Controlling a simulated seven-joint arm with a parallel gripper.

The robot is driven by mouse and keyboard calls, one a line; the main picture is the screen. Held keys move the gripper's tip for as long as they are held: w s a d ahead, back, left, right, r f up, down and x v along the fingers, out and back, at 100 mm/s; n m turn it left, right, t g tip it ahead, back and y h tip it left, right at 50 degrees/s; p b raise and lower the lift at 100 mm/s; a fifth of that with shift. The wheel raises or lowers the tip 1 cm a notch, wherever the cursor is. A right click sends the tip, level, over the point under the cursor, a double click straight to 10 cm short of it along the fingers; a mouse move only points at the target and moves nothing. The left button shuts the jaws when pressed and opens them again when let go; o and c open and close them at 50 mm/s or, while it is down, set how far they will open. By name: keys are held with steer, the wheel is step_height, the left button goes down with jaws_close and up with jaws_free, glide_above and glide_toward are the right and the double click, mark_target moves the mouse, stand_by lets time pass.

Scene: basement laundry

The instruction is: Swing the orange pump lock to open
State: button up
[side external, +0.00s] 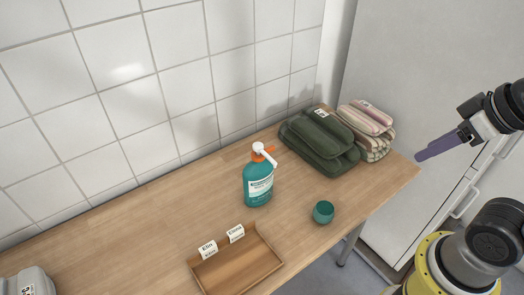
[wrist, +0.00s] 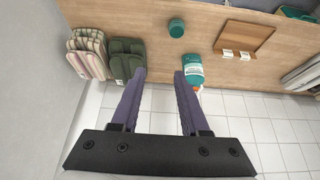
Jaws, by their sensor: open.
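A teal pump bottle (side external: 258,187) with a white label stands upright on the wooden table. Its white pump head (side external: 265,153) points up and to one side, with an orange lock (side external: 258,158) at the neck. The bottle also shows in the wrist view (wrist: 193,70), where the orange part (wrist: 197,89) is small and partly hidden by my right finger. My gripper (side external: 436,147) is off the table's right end, well apart from the bottle. Its two purple fingers (wrist: 157,78) are spread with nothing between them. The lock's exact position is too small to tell.
A green cup (side external: 323,212) stands right of the bottle. Folded dark green towels (side external: 320,143) and striped towels (side external: 366,125) lie at the table's far right. A wooden tray (side external: 238,268) with two name cards is in front. White tiled wall runs behind.

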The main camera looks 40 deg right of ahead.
steer(key=shift+w, duration=0.15)
steer(key=shift+c, duration=1.1)
steer(key=shift+w+d+r+t+h, duration=0.25)
steer(key=shift+w+d+r+t, duration=0.25)
steer(key=shift+w, duration=0.15)
steer(key=shift+w+d+r+t+h, duration=0.25)
steer(key=shift+w+d+r+t, duration=0.15)
steer(key=shift+w+d+r, duration=0.15)
jaws_close()
steer(key=w+r+n+t, duration=0.3)
steer(key=w+r, duration=0.1)
steer(key=w, duration=0.3)
steer(key=w+r+n+t, duration=0.3)
steer(key=w+r, duration=0.1)
steer(key=w, duration=0.3)
steer(key=w+a+f+n+g+y, duration=0.2)
steer(key=w+a+f+n+y, duration=0.2)
steer(key=a+f+n, duration=0.25)
steer(key=a+f+n+g, duration=0.1)
steer(key=f+n+g, duration=0.1)
steer(key=f, duration=0.4)
steer(key=a+f+n+g+y, duration=0.1)
steer(key=a+f+n+g, duration=0.1)
steer(key=f, duration=0.3)
steer(key=shift+s+f+g+y, duration=0.3)
steer(key=shift+f+g, duration=0.1)
steer(key=shift+g, duration=0.4)
